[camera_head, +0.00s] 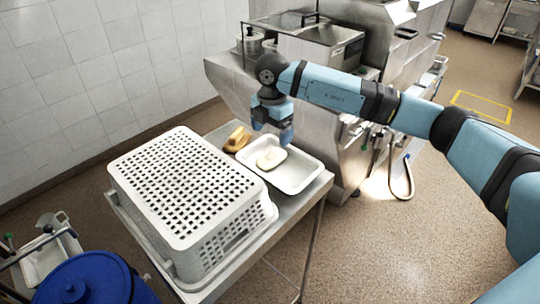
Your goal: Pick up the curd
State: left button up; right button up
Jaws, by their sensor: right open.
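The curd looks like a pale, cream-coloured rounded piece (270,159) lying in a white tray (296,182) on the metal table. My right gripper (287,136) is above the tray's far side, open and pointing down, close over the pale piece. I see no contact between them, and the exact gap is hard to judge. The gripper's fingers are small and partly merged with the blue wrist in this view. My left gripper is not in view.
A white perforated basket (186,184), upside down, fills the table's left part. A brown-yellow item (237,139) lies beside the tray. Steel equipment (316,46) stands behind the table. A blue lidded bin (92,281) is at the bottom left. Floor to the right is open.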

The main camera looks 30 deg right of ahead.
aim_at(271, 154)
notch_tip(271, 154, down, 4)
jog(key=shift+w+r, duration=0.1)
jog(key=shift+w, duration=0.05)
jog(key=shift+f+p, duration=0.35)
jog(key=shift+f, duration=0.2)
notch_tip(271, 154, down, 4)
jog(key=shift+f+p, duration=0.15)
jog(key=shift+p, duration=0.3)
jog(key=c, duration=1.1)
